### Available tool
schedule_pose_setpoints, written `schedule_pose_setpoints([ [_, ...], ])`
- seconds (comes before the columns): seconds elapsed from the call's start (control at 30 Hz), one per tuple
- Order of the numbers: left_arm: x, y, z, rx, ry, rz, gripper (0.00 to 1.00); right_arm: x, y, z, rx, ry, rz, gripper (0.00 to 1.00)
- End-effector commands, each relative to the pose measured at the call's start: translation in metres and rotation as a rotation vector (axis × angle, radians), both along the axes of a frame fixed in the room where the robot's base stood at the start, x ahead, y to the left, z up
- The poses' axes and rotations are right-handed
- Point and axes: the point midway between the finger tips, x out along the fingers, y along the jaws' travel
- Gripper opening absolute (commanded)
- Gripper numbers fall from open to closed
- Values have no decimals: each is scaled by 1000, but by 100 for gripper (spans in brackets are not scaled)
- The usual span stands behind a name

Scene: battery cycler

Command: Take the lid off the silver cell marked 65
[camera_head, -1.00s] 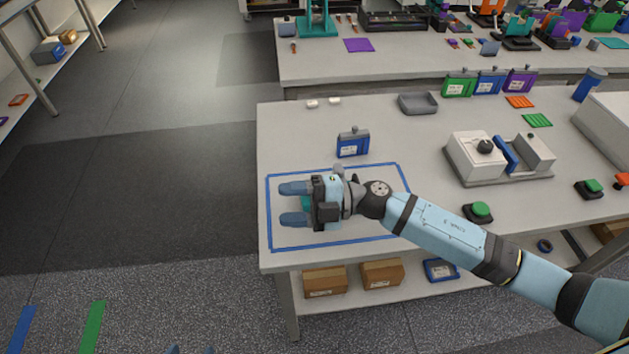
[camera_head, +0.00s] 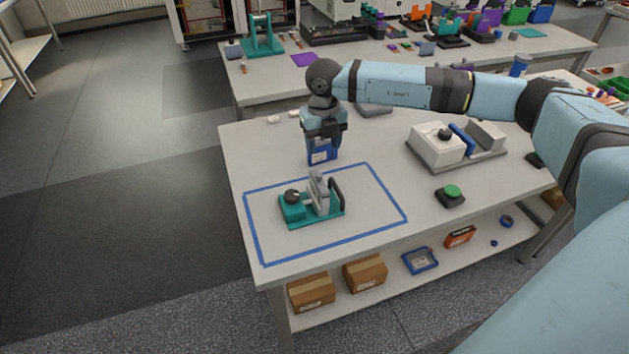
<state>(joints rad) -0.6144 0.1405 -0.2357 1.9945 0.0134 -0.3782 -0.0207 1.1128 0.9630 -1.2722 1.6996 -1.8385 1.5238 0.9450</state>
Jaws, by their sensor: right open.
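No cell with a readable 65 shows; markings are too small to read. A teal fixture (camera_head: 296,212) stands inside the blue-taped rectangle, with a dark round knob and an upright grey piece (camera_head: 318,190); I cannot tell whether that piece is a cell. My left gripper is not in view.
A white device with a blue plate (camera_head: 438,145) stands on a grey base to the right. A green button (camera_head: 450,194) is nearer the front. A grey tray (camera_head: 375,110) is partly behind my arm.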

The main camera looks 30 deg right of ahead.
Motion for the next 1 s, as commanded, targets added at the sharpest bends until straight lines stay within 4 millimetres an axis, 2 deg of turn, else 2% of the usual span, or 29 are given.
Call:
schedule_pose_setpoints([
  [0.1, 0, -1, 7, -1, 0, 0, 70, -1, 1, -25, 1, 4, 2, 54],
  [0.3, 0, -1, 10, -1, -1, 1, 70, 0, 2, -54, 2, 1, 3, 54],
  [0.53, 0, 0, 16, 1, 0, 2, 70, 0, 5, -70, 4, 1, 4, 54],
  [0.8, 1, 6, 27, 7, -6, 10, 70, 1, 9, -108, 4, 0, 2, 54],
  [1.0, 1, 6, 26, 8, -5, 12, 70, 1, 9, -113, 4, 0, 3, 54],
])
